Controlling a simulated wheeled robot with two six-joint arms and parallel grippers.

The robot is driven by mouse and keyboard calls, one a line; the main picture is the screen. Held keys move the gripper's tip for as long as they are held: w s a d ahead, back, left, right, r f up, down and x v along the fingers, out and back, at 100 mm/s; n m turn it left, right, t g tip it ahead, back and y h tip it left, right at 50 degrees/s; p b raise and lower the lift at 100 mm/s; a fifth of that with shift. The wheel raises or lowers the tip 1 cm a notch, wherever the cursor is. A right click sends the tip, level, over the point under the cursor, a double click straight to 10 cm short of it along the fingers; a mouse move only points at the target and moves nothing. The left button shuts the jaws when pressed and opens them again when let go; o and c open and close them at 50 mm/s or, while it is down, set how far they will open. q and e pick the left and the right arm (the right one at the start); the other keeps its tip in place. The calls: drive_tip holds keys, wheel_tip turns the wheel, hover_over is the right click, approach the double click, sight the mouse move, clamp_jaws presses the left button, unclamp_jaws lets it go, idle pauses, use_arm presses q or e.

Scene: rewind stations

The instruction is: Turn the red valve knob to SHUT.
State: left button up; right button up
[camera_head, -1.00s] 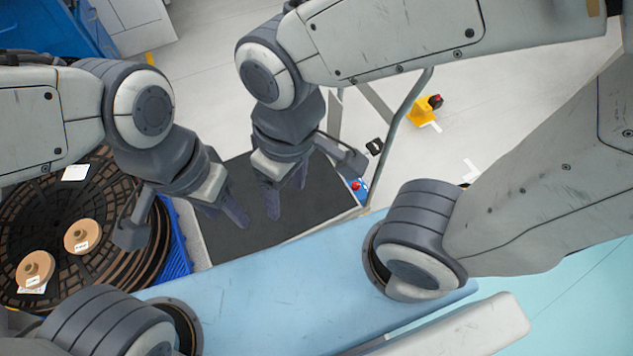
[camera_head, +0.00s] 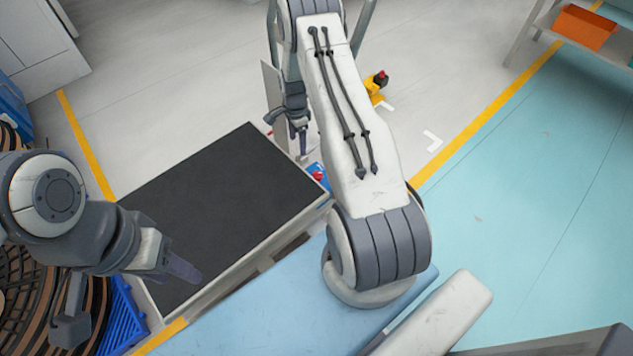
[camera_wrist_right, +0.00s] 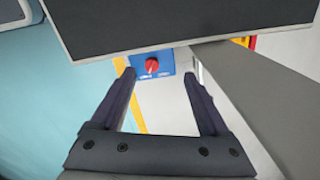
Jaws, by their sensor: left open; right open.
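The red valve knob (camera_head: 318,176) is on a blue plate (camera_head: 312,167) at the right end of the dark-topped table in the head view. In the right wrist view the knob (camera_wrist_right: 152,66) shows ahead, between the fingertips in the picture, on its blue plate (camera_wrist_right: 140,59). The labels and the knob's setting are too small to read. My right gripper (camera_head: 300,143) is open and empty, beside the table end near the knob; no contact shows. My left gripper (camera_head: 184,268) is open and empty over the near left part of the table.
The dark table top (camera_head: 225,185) is bare. A light blue surface (camera_head: 265,315) lies in front of it. Black reels (camera_head: 25,305) and a blue crate (camera_head: 122,318) are at lower left. A yellow post with a red top (camera_head: 377,83) stands beyond the right arm. An orange box (camera_head: 584,28) is at upper right.

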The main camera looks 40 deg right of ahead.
sight(317, 173)
drive_tip(key=s+d+f+m+b, duration=0.1)
drive_tip(key=d+f, duration=0.1)
drive_tip(key=f, duration=0.4)
drive_tip(key=d+f+m+b, duration=0.1)
drive_tip(key=d+f, duration=0.1)
drive_tip(key=f, duration=0.4)
drive_tip(key=s+d+f+m+b, duration=0.1)
drive_tip(key=f+b, duration=0.1)
drive_tip(key=f, duration=0.5)
drive_tip(key=shift+s+d+f, duration=0.1)
drive_tip(key=shift+s+d, duration=0.2)
drive_tip(key=shift+d, duration=0.1)
use_arm(q)
wheel_tip(317, 173, down, 5)
drive_tip(key=shift+f, duration=0.15)
use_arm(e)
clamp_jaws()
